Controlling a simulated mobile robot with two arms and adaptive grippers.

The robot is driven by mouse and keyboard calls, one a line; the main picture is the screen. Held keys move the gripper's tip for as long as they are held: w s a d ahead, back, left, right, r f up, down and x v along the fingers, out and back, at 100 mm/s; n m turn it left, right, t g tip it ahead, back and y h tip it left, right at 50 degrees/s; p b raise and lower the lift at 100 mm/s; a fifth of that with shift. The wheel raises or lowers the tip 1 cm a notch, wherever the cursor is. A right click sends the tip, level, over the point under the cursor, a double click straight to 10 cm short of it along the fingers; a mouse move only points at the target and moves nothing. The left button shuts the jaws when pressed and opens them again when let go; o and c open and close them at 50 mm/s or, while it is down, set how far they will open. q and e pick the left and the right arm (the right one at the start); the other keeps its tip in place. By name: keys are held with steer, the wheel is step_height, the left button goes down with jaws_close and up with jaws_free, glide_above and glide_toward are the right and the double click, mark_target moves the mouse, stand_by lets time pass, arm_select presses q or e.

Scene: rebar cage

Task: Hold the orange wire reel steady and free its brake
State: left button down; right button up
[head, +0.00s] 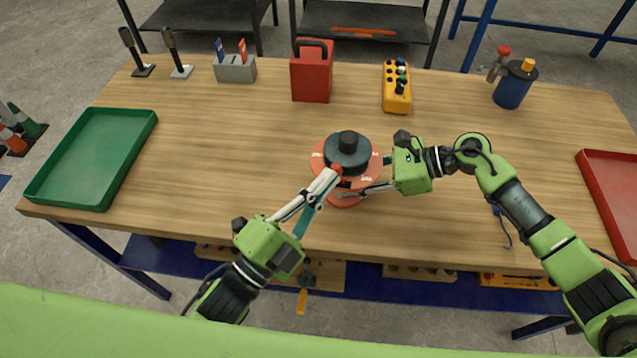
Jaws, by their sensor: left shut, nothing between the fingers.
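The orange wire reel (318,161) stands on the wooden table near its front middle, with a black hub and knob (347,147) on top. My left gripper (333,178) reaches in from the front left. It is shut with nothing in it, and its tips are at the front of the reel beside a small red part (337,169), which may be the brake. I cannot tell whether they touch it. My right gripper (372,178) is at the reel's right side, its fingers pointing left towards the reel. The reel and overlap hide its tips, so its opening and contact are unclear.
A green tray (53,194) is at the left and a red tray (594,153) at the right. Along the back stand a red canister (312,76), a yellow control box (397,98) and a blue torch canister (511,92). The table left of the reel is clear.

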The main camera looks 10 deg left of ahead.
arm_select(q)
steer(key=shift+d+r, duration=0.25)
steer(key=shift+d, duration=0.3)
steer(key=shift+d+r, duration=0.25)
steer(key=shift+d, duration=0.25)
steer(key=shift+s, duration=0.1)
steer(key=s+a+r, duration=0.3)
steer(key=s+a, duration=0.4)
steer(key=s, duration=0.4)
steer(key=shift+a+r, duration=0.25)
steer(key=shift+r, duration=0.1)
arm_select(e)
steer(key=o, duration=1.3)
